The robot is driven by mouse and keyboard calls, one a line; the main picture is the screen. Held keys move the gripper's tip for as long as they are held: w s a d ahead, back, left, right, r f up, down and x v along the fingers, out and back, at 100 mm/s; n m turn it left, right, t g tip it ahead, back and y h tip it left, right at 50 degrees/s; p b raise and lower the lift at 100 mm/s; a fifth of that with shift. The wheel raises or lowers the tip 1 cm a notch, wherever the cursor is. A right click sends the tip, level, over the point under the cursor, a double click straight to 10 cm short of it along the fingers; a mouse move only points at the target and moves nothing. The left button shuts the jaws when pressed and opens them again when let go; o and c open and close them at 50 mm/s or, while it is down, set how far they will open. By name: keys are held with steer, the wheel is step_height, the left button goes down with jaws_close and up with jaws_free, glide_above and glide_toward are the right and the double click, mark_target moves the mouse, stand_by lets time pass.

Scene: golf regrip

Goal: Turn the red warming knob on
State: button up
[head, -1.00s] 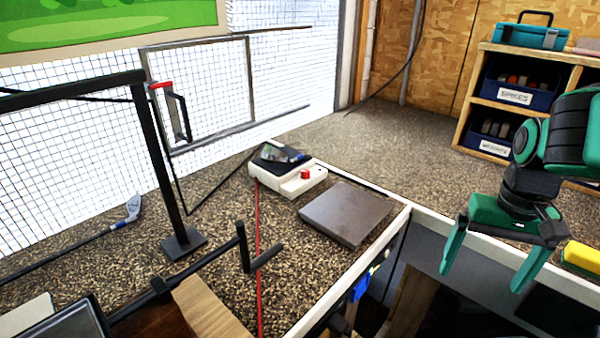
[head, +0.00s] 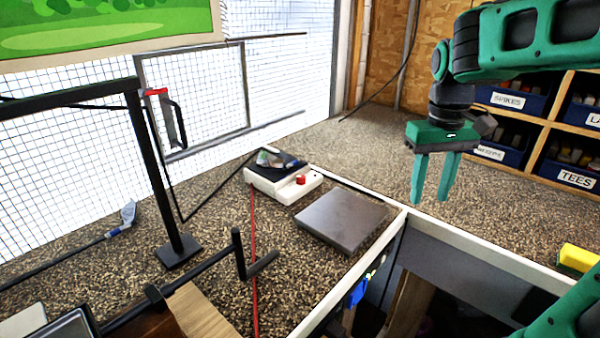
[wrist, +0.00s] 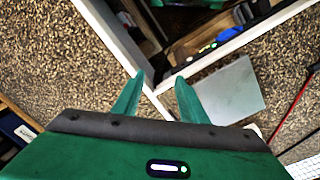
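The red warming knob (head: 300,180) sits on the front right of a small white warming unit (head: 272,190), which has a dark top with a small item on it. The unit stands on the speckled bench beside the wire mesh. My gripper (head: 430,198) hangs in the air to the right of the unit, fingers pointing down and apart, with nothing between them. It also shows in the wrist view (wrist: 158,85). The gripper is well apart from the knob. The knob's setting is too small to tell. The knob does not show in the wrist view.
A flat grey plate (head: 343,218) lies between the unit and the bench's white edge. A black post (head: 160,170) and bars stand at the left. A red cord (head: 254,260) runs along the bench. Shelves of labelled bins (head: 515,100) and a yellow block (head: 577,257) are at the right.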

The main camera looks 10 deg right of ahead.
steer(key=w+a+r+n, duration=0.4)
steer(key=w+a, duration=0.5)
steer(key=w, duration=0.3)
steer(key=n, duration=0.5)
glide_toward(301, 176)
steer(key=shift+y, duration=0.3)
steer(key=f, duration=0.8)
steer(key=shift+s+d+f, duration=0.1)
steer(key=shift+d+f, duration=0.05)
steer(key=shift+d, duration=0.1)
jaws_close()
